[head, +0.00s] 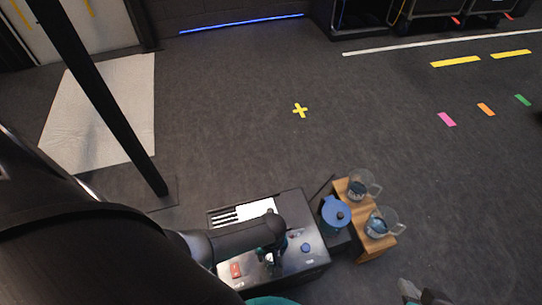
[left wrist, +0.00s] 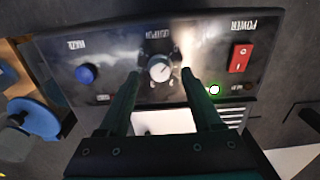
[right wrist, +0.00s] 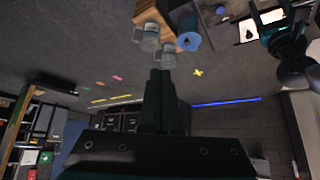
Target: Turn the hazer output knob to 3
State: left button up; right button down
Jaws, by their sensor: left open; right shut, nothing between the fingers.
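The hazer (head: 313,262) is a dark box with a control panel on top. In the left wrist view its panel (left wrist: 110,62) appears upside down, with the grey output knob (left wrist: 159,68) in the middle, ringed by dial marks too small to read. A light pointer line shows on the knob. My left gripper (left wrist: 159,76) is open, its fingertips on either side of the knob in that view; I cannot tell whether they touch it. In the head view my left gripper (head: 271,260) hides the knob. My right gripper (head: 412,294) is shut and empty, away from the hazer.
Beside the hazer stand a blue-lidded pot (head: 336,212) and a wooden stand (head: 378,248) with two glass jugs. Open floor lies beyond.

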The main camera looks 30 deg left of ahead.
pick_arm(q)
jog(key=shift+f+b, duration=0.4)
jog(key=shift+f, duration=0.4)
pick_arm(e)
jog(key=shift+w+a+t+y, duration=0.35)
jog(key=shift+w+a+t, duration=0.25)
jog(key=shift+a, duration=0.15)
jog(key=shift+w+a+t+y, duration=0.35)
jog(key=shift+w+a+t, duration=0.1)
jog(key=shift+a+t, duration=0.25)
pick_arm(q)
jog(key=shift+c, duration=0.3)
grip_shut()
